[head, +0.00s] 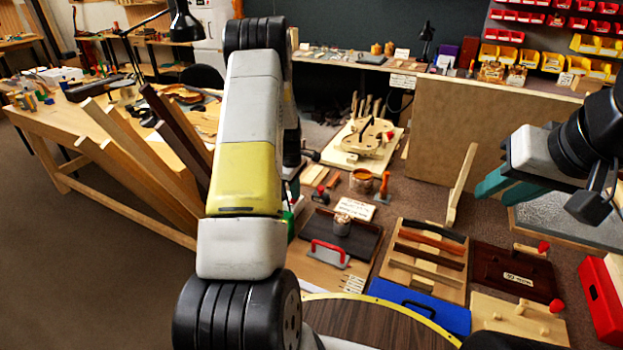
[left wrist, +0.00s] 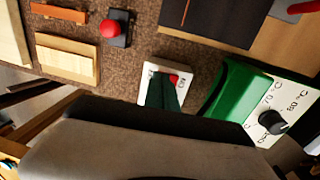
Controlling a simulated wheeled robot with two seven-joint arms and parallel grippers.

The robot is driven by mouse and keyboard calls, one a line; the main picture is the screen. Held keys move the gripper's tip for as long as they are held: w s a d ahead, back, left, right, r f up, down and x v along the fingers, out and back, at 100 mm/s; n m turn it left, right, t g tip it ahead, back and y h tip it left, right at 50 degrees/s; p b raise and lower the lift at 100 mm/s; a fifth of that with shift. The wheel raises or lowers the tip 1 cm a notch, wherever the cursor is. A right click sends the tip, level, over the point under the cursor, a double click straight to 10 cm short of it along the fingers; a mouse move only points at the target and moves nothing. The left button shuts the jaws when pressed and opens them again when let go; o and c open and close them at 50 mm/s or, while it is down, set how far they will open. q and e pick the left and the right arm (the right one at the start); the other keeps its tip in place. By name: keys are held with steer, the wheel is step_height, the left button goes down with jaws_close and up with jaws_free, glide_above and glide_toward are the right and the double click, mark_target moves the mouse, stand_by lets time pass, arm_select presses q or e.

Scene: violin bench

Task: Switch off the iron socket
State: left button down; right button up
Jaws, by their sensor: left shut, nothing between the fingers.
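A white socket plate (left wrist: 153,72) with a small red switch (left wrist: 174,79) lies on the brown surface in the left wrist view. My left gripper (left wrist: 164,84) is shut and empty. Its dark green fingers reach over the plate, with the tips close beside the red switch. I cannot tell whether they touch it, or which way the switch is set. In the head view my own left arm hides this gripper and the socket. My right gripper (head: 492,194) hangs at the right, its teal fingertips apart and empty.
Close to the socket are a green unit (left wrist: 228,88) with a temperature dial (left wrist: 272,121), a red button on a dark box (left wrist: 110,28) and a wooden block (left wrist: 67,56). A wooden workbench (head: 50,120) stands at the left, with long boards leaning against it.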

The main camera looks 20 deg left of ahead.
mark_target(294, 201)
arm_select(q)
steer(key=shift+d+f, duration=0.1)
steer(key=shift+f, duration=0.4)
steer(key=shift+w, duration=0.1)
steer(key=shift+s, duration=0.25)
stand_by(0.3)
steer(key=shift+s, duration=0.55)
steer(key=shift+a, duration=0.2)
step_height(294, 201, up, 15)
steer(key=shift+s, duration=0.1)
stand_by(0.5)
